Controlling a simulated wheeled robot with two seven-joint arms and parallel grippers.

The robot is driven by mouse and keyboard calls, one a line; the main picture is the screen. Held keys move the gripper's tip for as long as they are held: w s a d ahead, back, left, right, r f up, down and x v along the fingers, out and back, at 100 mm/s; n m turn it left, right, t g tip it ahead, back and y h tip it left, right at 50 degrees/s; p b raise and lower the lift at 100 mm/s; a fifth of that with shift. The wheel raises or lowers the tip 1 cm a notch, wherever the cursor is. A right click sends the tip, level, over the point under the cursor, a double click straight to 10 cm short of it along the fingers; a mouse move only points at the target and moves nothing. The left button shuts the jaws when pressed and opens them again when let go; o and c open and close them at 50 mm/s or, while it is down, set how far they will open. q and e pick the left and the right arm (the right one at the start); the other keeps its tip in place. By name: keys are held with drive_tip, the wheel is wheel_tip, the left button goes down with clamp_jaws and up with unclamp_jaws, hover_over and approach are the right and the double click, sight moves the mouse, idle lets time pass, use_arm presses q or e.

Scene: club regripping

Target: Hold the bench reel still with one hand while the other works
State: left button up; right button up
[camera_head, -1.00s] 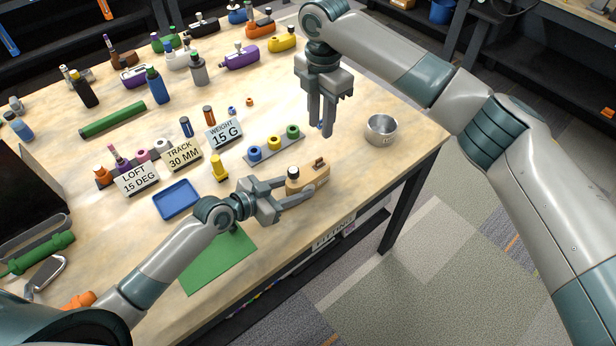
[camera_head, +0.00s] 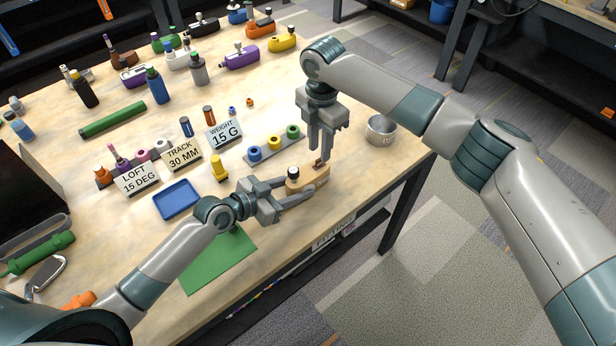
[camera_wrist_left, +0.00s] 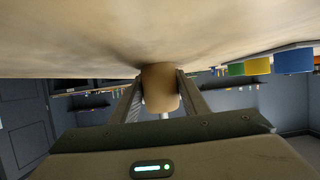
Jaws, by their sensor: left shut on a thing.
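The bench reel (camera_head: 309,182) is a tan wooden block near the table's front right edge, with a dark knob at its left end and a brown piece on top at its right. My left gripper (camera_head: 283,194) is shut on its left end; the left wrist view shows the tan body (camera_wrist_left: 160,90) between both fingers. My right gripper (camera_head: 320,156) points down directly over the reel's right end, its fingertips at the brown piece. Whether its fingers touch or hold that piece is too small to tell.
A metal bowl (camera_head: 381,130) stands right of my right gripper. A rack with blue, yellow and green rings (camera_head: 275,145) lies behind the reel. A blue tray (camera_head: 177,199), a yellow piece (camera_head: 219,168) and a green mat (camera_head: 219,262) are to the left.

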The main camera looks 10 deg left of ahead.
sight(319, 159)
drive_tip(key=shift+f, duration=1.9)
clamp_jaws()
